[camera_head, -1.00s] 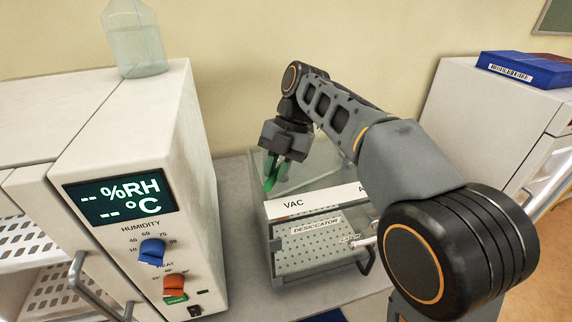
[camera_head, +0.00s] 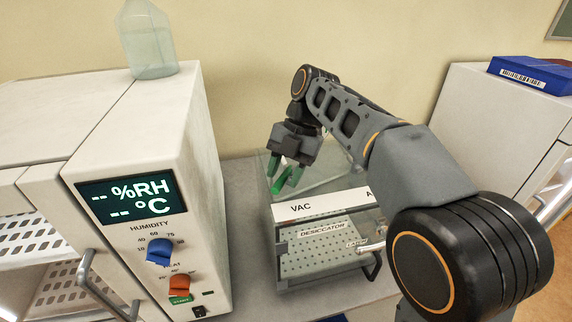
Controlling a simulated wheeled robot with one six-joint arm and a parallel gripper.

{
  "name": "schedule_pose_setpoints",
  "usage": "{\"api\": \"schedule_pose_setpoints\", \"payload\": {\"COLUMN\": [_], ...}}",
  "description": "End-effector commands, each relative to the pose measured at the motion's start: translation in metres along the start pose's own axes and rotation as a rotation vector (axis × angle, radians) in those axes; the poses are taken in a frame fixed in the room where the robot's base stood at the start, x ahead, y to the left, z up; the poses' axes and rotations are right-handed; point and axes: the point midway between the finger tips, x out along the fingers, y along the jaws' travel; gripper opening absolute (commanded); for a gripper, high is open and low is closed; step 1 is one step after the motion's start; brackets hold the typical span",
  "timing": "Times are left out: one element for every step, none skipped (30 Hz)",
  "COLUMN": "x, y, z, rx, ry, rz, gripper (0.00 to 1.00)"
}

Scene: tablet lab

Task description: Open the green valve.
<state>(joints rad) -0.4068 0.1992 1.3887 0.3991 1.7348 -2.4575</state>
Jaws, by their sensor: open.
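My gripper (camera_head: 283,190) is above the left back part of the clear desiccator box (camera_head: 325,230).
A white humidity cabinet (camera_head: 190,130) with blue and orange knobs stands close on the left, with a clear bottle (camera_head: 150,50) on top. Another white cabinet (camera_head: 490,110) carries a blue box (camera_head: 530,74) at the right. A narrow strip of grey bench is clear beside the desiccator.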

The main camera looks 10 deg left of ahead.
Motion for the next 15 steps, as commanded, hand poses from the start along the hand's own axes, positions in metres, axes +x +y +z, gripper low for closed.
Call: {"api": "schedule_pose_setpoints", "payload": {"x": [-0.002,-0.004,-0.007,-0.011,-0.015,-0.021,-0.027,-0.033,-0.042,-0.048,-0.054,-0.063,-0.069,-0.075,-0.083], "y": [0.0,0.0,0.0,0.001,0.0,0.001,0.0,0.0,0.001,0.001,0.001,0.001,0.001,0.001,0.0], "z": [0.0,0.0,0.001,0.001,0.001,0.001,0.001,0.001,0.001,0.001,0.001,0.0,0.0,0.0,0.0], "rx": [0.0,0.001,0.001,0.001,0.001,0.001,0.001,0.001,0.002,0.002,0.001,0.001,0.001,0.001,0.001], "ry": [-0.001,-0.001,-0.001,-0.002,-0.001,-0.003,-0.002,-0.003,-0.003,-0.003,-0.004,-0.003,-0.003,-0.003,-0.003], "rz": [0.001,0.001,0.001,0.002,0.001,0.002,0.002,0.002,0.003,0.002,0.003,0.002,0.002,0.002,0.002], "gripper": [0.43,0.43,0.43,0.43,0.43,0.43,0.43,0.43,0.43,0.43,0.43,0.43,0.43,0.43,0.43]}}
